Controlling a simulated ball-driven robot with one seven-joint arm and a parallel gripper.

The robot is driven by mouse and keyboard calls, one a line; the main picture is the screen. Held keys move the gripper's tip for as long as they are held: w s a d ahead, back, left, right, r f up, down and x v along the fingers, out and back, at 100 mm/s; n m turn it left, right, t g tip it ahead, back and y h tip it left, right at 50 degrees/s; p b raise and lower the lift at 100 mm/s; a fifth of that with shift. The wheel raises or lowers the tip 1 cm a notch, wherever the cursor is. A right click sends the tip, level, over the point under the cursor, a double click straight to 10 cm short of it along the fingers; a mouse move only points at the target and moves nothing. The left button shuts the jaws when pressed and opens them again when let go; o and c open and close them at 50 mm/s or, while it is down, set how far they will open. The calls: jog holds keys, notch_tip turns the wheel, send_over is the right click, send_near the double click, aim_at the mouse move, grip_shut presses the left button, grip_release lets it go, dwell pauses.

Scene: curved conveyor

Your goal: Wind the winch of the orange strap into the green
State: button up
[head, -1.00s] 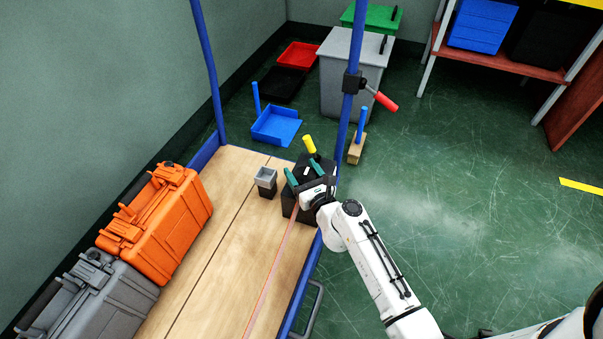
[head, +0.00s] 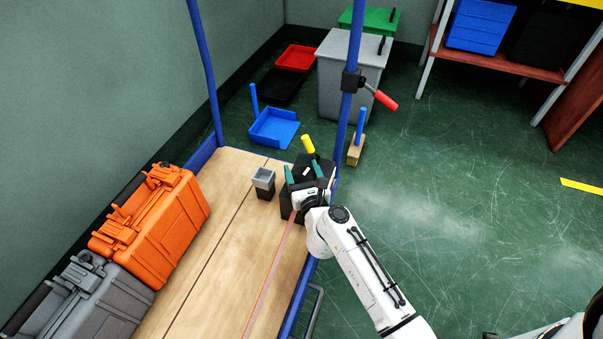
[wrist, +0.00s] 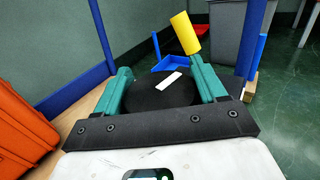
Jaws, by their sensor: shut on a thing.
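The winch (head: 287,209) is a black block at the far right corner of the wooden cart deck. A thin orange-red strap (head: 268,280) runs from it along the deck toward the front. My gripper (head: 303,172) is at the winch, its teal fingers apart on either side of a black round part (wrist: 160,95). It is shut on this part, which bears a white mark (wrist: 169,80). A yellow cylindrical grip (wrist: 186,33) sticks up just beyond the fingers. No green zone or gauge on the winch can be made out; my gripper hides part of it.
An orange case (head: 165,235) and a grey case (head: 95,300) stand on the deck's left. A small grey cup (head: 264,178) on a black base sits left of the winch. A blue post (head: 349,110) with a red handle rises close behind it. The deck's middle is clear.

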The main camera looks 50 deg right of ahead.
jog(key=shift+d+m+g+h+b, duration=0.1)
jog(key=shift+m+g+h+b, duration=0.8)
jog(key=shift+m+g+h, duration=0.3)
jog(key=shift+s+d+m+g+h+b, duration=0.15)
jog(key=shift+m+g+h+b, duration=0.2)
jog(key=shift+m+g+h, duration=0.45)
jog(key=shift+s, duration=0.1)
jog(key=o, duration=1)
jog(key=shift+c, duration=0.2)
jog(key=p+v, duration=0.3)
jog(key=v, duration=0.7)
jog(key=shift+a, duration=0.45)
